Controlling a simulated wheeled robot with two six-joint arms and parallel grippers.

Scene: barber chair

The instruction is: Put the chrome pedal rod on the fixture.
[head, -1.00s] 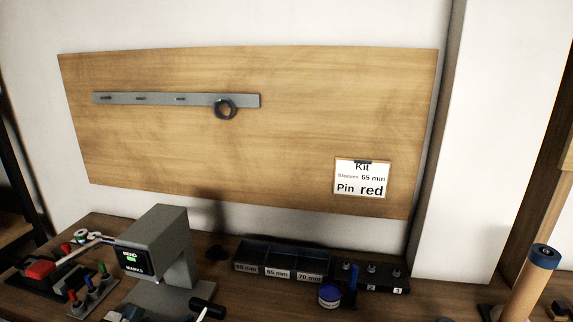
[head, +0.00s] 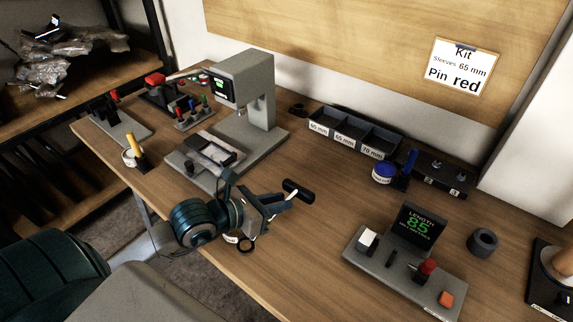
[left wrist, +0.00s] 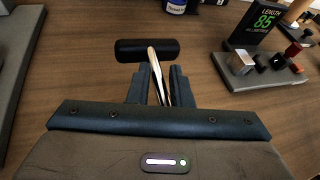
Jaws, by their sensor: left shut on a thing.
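The chrome pedal rod (left wrist: 157,75) is in the jaws of my left gripper in the left wrist view, its black pad (left wrist: 147,50) beyond the fingertips. In the head view my left gripper (head: 272,204) is shut on it above the bench's front edge, and the black pad (head: 298,190) sticks out to the right. A grey fixture (head: 375,270) with a display reading LENGTH 85, a white block and a red knob stands to the right, apart from the rod. I cannot tell whether this is the task's fixture. My right gripper is not in view.
A grey press (head: 245,85) stands behind and left of my gripper. Behind are a tray (head: 372,140) marked 60, 65 and 70 mm and a blue-lidded tub (head: 384,173). A dark cylinder (head: 482,242) is at right. Bare bench lies between gripper and length fixture.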

